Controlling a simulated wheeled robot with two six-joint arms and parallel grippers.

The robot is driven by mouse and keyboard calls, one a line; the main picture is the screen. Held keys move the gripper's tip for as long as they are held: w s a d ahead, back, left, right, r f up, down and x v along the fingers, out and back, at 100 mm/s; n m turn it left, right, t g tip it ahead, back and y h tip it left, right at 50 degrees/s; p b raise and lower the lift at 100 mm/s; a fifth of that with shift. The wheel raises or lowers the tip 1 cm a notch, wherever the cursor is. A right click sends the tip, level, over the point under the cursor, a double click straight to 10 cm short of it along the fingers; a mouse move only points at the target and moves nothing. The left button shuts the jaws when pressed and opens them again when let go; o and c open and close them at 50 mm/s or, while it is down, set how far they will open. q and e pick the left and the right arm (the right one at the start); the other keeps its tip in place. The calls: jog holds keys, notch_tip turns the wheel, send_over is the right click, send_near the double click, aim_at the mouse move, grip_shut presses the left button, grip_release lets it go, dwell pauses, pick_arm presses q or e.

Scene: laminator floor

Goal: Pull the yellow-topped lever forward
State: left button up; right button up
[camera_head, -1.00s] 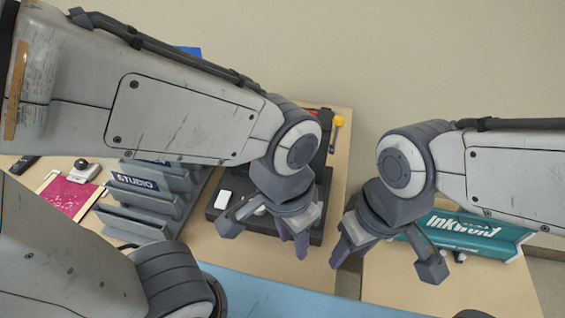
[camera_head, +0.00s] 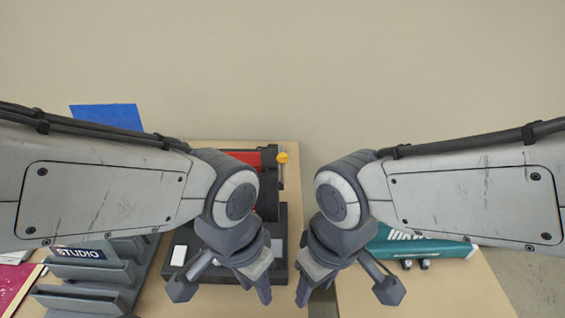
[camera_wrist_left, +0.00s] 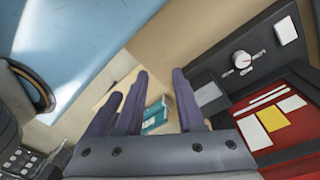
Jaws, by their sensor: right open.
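The lever's yellow knob (camera_head: 282,158) tops a short arm on the right side of a black and red machine (camera_head: 268,184). My left gripper (camera_head: 263,290) hangs in front of the machine, nearer to me than the lever and apart from it. In the left wrist view, the left gripper's dark fingers (camera_wrist_left: 160,105) stand apart with nothing between them. That view shows the machine's red panel (camera_wrist_left: 292,120) and white dial (camera_wrist_left: 242,58), but not the yellow knob. My right gripper (camera_head: 303,291) is open and apart from the lever, to the right of the left gripper.
A grey rack (camera_head: 90,270) marked STUDIO stands left of the machine. A teal box (camera_head: 430,246) lies on the right table. A pink sheet (camera_head: 14,288) is at the far left. A blue sheet (camera_head: 108,116) shows behind my left arm. Both grippers are close together.

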pick_arm(q)
jog(key=shift+w+d+r, duration=0.1)
jog(key=shift+r, duration=0.05)
grip_shut()
jog(key=w+d+r+n+g+p, duration=0.1)
jog(key=w+d+r+n+p, duration=0.15)
jog(key=w+r, duration=0.45)
jog(key=w+d+r+n+g+p, duration=0.1)
jog(key=w+r+n+p, duration=0.25)
jog(key=w+r, duration=0.4)
jog(key=w+a+r+n+h+p, duration=0.1)
jog(key=w+a+r+n+p, duration=0.1)
jog(key=w, duration=0.6)
jog(key=w+a+r+n+g+h+p, duration=0.1)
jog(key=w+a+r+n+p, duration=0.2)
jog(key=w, duration=0.6)
jog(key=shift+a+r, duration=0.55)
jog(key=shift+r, duration=0.05)
